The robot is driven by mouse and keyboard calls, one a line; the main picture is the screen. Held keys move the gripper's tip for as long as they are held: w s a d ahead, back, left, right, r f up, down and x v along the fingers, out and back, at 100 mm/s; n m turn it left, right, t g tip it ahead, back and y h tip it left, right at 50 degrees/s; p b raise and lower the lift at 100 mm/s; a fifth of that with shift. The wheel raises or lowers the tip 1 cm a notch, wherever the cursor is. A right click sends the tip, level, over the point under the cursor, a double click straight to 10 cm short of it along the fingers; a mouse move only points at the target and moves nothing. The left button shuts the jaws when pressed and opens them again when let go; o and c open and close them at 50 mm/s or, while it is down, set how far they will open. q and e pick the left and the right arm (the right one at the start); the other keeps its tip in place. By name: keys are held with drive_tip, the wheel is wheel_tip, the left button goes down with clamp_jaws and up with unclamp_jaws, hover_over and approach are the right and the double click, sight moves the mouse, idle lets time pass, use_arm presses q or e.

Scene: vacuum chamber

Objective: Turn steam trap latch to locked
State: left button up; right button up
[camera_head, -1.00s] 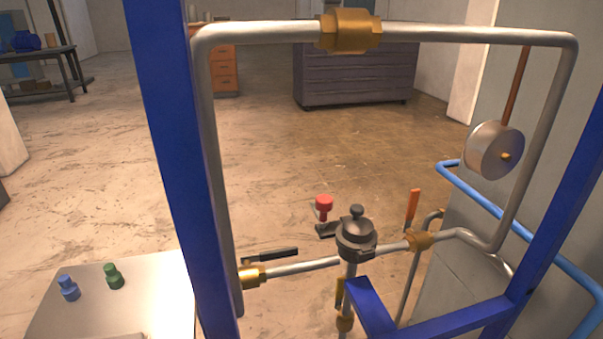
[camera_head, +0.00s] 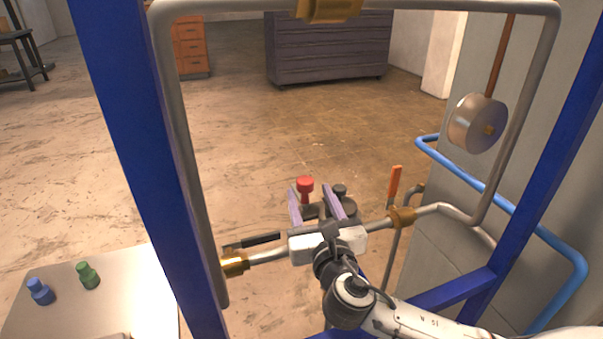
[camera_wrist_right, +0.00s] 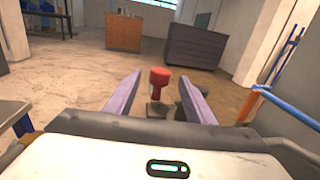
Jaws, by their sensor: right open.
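The steam trap (camera_head: 345,205) is a dark grey domed body on the pipework, now partly hidden behind my right gripper. A red knob (camera_head: 305,184) on a short stem stands at its left; I take this to be the latch. The knob also shows in the right wrist view (camera_wrist_right: 159,77), between the finger lines and beyond the gripper body. My right gripper (camera_head: 309,189) is open, its two purple fingers pointing away on either side of the knob's stem in the head view. I cannot tell whether they touch it. My left gripper is out of view.
Blue frame posts (camera_head: 135,170) stand left and right. A grey pipe loop (camera_head: 185,150) surrounds the opening. A black lever (camera_head: 255,241) and an orange handle (camera_head: 394,186) flank the trap. A round gauge (camera_head: 477,123) hangs at right. A table (camera_head: 130,300) stands front left.

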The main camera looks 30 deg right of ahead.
sight(303, 177)
drive_tip(key=x, duration=1)
drive_tip(key=shift+d, duration=0.1)
drive_tip(key=shift+c, duration=0.4)
clamp_jaws()
